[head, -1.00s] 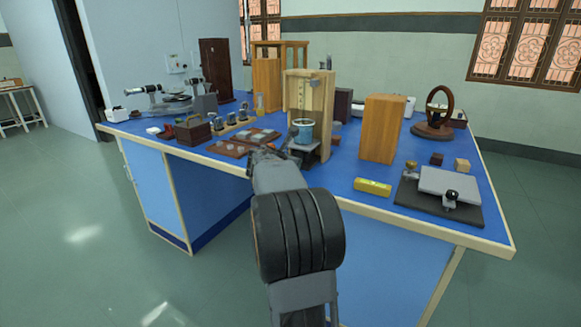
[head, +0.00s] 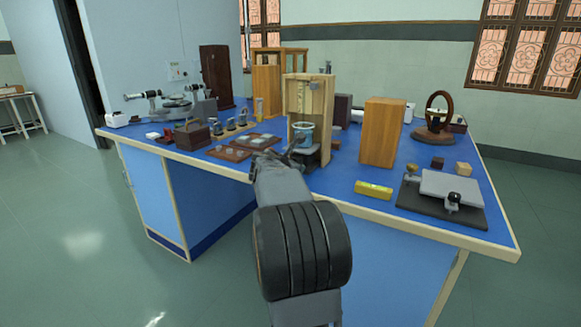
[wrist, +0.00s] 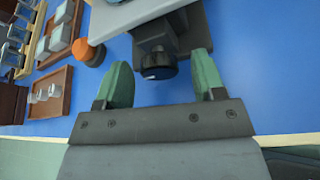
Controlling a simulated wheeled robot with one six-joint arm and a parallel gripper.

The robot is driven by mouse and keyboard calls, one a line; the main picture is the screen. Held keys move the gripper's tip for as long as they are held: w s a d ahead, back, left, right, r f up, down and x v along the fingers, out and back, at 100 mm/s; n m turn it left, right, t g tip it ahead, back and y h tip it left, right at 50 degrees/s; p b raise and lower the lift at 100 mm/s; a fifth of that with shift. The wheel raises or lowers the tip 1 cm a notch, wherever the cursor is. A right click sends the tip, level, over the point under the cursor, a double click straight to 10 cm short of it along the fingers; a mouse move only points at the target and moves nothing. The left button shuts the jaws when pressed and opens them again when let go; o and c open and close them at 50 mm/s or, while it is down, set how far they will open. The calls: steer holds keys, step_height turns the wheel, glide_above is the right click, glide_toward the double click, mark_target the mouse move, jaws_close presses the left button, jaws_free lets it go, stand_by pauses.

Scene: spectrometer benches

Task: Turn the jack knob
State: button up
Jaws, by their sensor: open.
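The jack stands at the near edge of the blue bench in front of a pale wooden frame. Its light grey top plate (wrist: 135,17) and black round knob (wrist: 158,66) show in the wrist view. My gripper (wrist: 161,72) is open, with one green finger on each side of the knob and visible gaps between. Nothing is held. In the head view my gripper (head: 284,157) is at the jack (head: 313,155), and the knob is hidden there. A blue-tinted beaker (head: 303,134) stands on the jack.
The pale wooden frame (head: 320,100) rises behind the jack. Trays of small pieces (head: 230,152) lie to the left. A wooden block (head: 382,132), a yellow level (head: 373,190) and a grey plate on a black base (head: 452,186) are to the right. An orange-topped cylinder (wrist: 88,51) is near the left finger.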

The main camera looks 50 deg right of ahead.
steer(key=p+v, duration=0.3)
steer(key=v, duration=1.1)
